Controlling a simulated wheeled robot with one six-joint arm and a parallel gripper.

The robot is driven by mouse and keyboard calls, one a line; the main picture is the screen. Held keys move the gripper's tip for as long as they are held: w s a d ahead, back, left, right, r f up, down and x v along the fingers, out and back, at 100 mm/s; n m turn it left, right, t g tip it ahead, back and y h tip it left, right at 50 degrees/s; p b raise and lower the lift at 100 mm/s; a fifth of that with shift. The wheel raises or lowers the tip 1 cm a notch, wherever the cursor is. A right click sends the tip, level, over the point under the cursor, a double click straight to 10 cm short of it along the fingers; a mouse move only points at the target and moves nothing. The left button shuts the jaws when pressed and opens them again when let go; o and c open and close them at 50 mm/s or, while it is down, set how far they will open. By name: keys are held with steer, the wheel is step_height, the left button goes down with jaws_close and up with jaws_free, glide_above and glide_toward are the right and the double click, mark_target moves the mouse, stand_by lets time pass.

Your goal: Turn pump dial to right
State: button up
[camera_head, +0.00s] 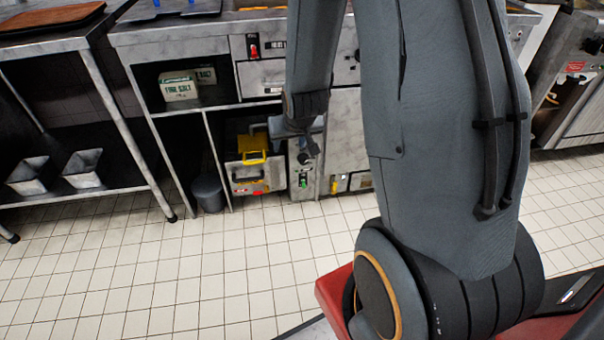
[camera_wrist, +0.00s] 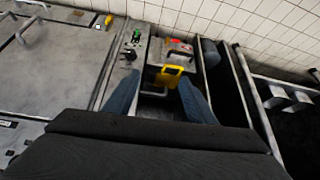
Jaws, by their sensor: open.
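A narrow grey control panel (camera_head: 306,185) stands beside the open cabinet bay. A dark round dial (camera_head: 303,158), which looks like the pump dial, sits on it above a green switch (camera_head: 303,180). In the wrist view the dial (camera_wrist: 129,54) and green switch (camera_wrist: 136,35) show just beyond the left finger. My gripper (camera_wrist: 159,79) is open, with its two blue-grey fingers spread and nothing between them that it holds. It is apart from the panel as far as I can see.
A yellow-handled unit (camera_head: 253,148) sits in the bay left of the panel and shows beyond the fingers. A dark bin (camera_head: 208,193) stands left of it. Steel counters line the back. A metal shelf table (camera_head: 140,190) is at left. The tiled floor in front is clear.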

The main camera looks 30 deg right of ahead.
steer(key=w+d+f+t+b, duration=0.1)
steer(key=w+d+f+b, duration=0.15)
steer(key=f, duration=0.25)
steer(key=w+d+f+m+t+h+b, duration=0.1)
steer(key=w+d+f+b, duration=0.15)
steer(key=f, duration=0.25)
steer(key=w+d+f+t+b, duration=0.1)
steer(key=w+f+b, duration=0.2)
steer(key=w+f, duration=0.15)
steer(key=m+t+h+b, duration=0.2)
steer(key=t+b, duration=0.1)
steer(key=b, duration=0.7)
glide_toward(304, 162)
steer(key=shift+t, duration=0.3)
steer(key=shift+f+b+x, duration=0.15)
steer(key=shift+b+x, duration=0.55)
steer(key=shift+x, duration=1.45)
steer(key=shift+f+b+x, duration=0.1)
steer(key=shift+b+x, duration=0.6)
steer(key=shift+x, duration=1.5)
steer(key=shift+s, duration=0.15)
steer(key=c, duration=1)
